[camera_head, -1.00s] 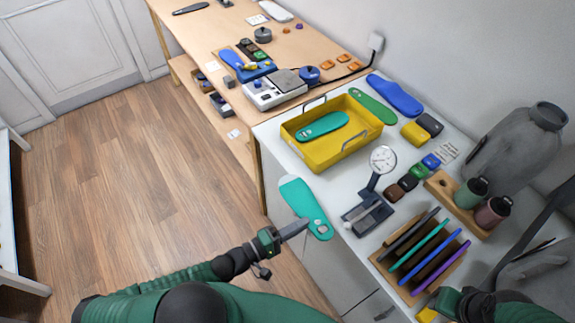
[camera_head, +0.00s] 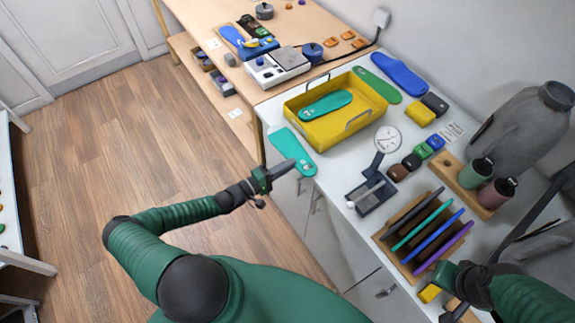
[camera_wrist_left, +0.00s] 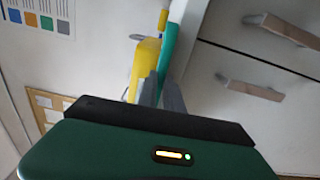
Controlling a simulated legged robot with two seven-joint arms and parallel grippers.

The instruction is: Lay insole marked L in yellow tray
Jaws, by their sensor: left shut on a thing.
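My left gripper (camera_head: 283,168) is shut on a teal insole (camera_head: 293,153), gripping it near its lower end. It holds the insole beside the white table's front edge, just short of the yellow tray (camera_head: 357,131). The letter on the held insole is too small to read. Another teal insole (camera_head: 325,104) lies inside the tray at its left. In the left wrist view the held insole (camera_wrist_left: 167,52) shows edge-on between the fingers, with a yellow shape beside it.
A green insole (camera_head: 378,86) and a blue insole (camera_head: 398,75) lie behind the tray. A dial gauge (camera_head: 388,140) stands right of it. A rack of coloured sheets (camera_head: 425,235) is nearer. Bottles (camera_head: 475,173) stand at the right.

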